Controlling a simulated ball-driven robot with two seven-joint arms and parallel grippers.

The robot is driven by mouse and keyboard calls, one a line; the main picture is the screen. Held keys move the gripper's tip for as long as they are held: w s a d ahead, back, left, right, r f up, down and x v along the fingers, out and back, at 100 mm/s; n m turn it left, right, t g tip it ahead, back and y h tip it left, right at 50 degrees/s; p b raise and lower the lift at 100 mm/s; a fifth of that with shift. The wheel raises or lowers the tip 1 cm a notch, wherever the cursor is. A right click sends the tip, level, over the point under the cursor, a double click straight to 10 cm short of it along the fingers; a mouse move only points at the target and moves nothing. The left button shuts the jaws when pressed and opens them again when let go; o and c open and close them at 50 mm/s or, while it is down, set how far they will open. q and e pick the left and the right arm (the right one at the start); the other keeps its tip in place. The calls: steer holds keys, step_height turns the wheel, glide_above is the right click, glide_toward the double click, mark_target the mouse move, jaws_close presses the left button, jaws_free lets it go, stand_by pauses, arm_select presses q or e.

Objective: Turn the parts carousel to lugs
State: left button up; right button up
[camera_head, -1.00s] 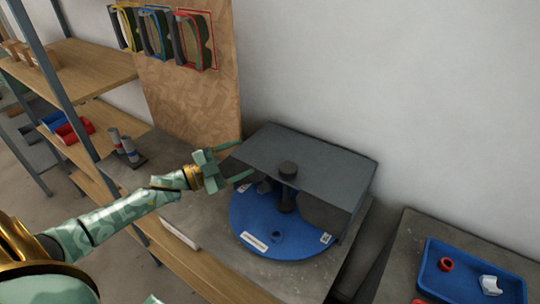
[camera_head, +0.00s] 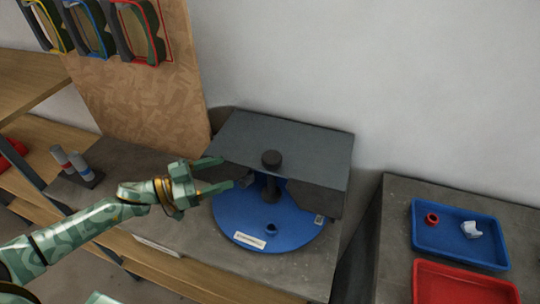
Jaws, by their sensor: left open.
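The parts carousel is a round blue turntable (camera_head: 290,236) on a grey bench, with a dark central post and knob (camera_head: 271,160). A dark grey hood (camera_head: 310,147) covers its back half and hides what lies there. White labels (camera_head: 249,240) sit near the rim, too small to read. A small blue peg or cup (camera_head: 271,228) stands on the front part. My left gripper (camera_head: 222,174) is open and empty at the carousel's left side, beside the hood's front edge, its fingers pointing right. I cannot tell whether it touches anything. My right gripper is not in view.
A blue tray (camera_head: 425,244) with a red ring (camera_head: 432,218) and a white part (camera_head: 471,229) lies on the right bench, behind a red tray (camera_head: 450,285). Framed parts hang on a brown board (camera_head: 150,100).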

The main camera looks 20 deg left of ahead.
mark_target(263, 160)
arm_select(q)
steer(key=x, duration=1.4)
steer(key=shift+w+d, duration=0.1)
steer(key=shift+d, duration=0.1)
steer(key=c, duration=1.4)
steer(key=shift+r+p, duration=0.1)
steer(key=shift+p, duration=0.25)
